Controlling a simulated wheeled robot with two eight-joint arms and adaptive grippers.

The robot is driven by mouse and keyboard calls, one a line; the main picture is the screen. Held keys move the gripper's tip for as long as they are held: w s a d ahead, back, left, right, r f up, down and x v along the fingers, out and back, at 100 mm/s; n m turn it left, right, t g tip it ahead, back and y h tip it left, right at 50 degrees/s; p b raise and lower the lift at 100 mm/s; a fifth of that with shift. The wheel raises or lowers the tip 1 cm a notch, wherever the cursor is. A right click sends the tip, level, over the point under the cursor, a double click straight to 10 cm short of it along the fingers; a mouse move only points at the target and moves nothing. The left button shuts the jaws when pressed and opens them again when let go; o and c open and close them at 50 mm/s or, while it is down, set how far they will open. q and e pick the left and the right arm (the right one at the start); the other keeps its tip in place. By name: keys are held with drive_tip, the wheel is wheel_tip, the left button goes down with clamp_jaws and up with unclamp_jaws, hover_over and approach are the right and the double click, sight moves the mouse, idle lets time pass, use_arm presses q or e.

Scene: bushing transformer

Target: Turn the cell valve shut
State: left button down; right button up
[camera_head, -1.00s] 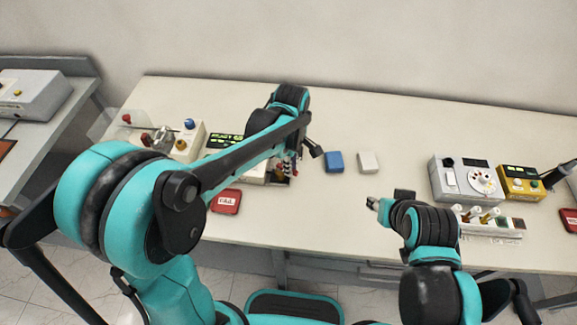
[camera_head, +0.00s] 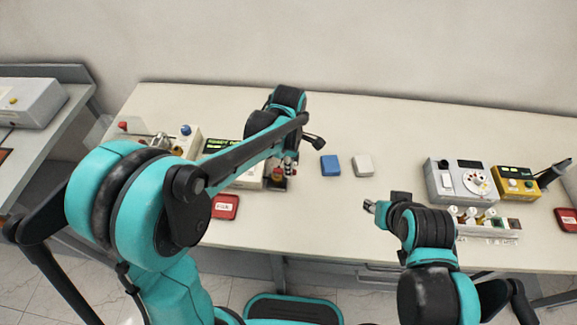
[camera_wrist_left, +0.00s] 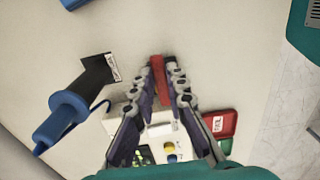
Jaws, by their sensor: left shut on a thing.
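My left gripper (camera_head: 282,170) is low over the left half of the table, beside a light-coloured device with a green-lit display (camera_head: 222,146). In the left wrist view its two fingers (camera_wrist_left: 168,80) are closed around a red bar-shaped part (camera_wrist_left: 158,68), whose far end shows between the fingertips. It looks like a handle, but I cannot tell for sure that it is the cell valve's. In the head view my arm and fingers hide most of it. My right gripper (camera_head: 370,206) is over the table's front middle, and its finger opening is too small to judge.
A blue block (camera_head: 330,165) and a white block (camera_head: 363,166) lie right of my left gripper. A red labelled tray (camera_head: 225,207) lies near the front edge. A grey dial device (camera_head: 461,180) and a yellow meter (camera_head: 516,183) stand at right. The back middle of the table is clear.

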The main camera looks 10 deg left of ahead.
use_arm(q)
drive_tip(key=c, duration=1.5)
unclamp_jaws()
drive_tip(key=shift+c, duration=0.2)
wheel_tip(320, 180, up, 12)
drive_tip(key=s+a+f+m+t+b, duration=0.1)
drive_tip(key=s+a+f+m+t, duration=0.2)
drive_tip(key=s+a+m, duration=0.3)
drive_tip(key=s+a+f+m+t+b, duration=0.2)
drive_tip(key=s+a+f+m+t, duration=0.2)
drive_tip(key=m, duration=0.8)
drive_tip(key=s+a, duration=0.2)
drive_tip(key=s, duration=0.2)
drive_tip(key=shift+f, duration=0.4)
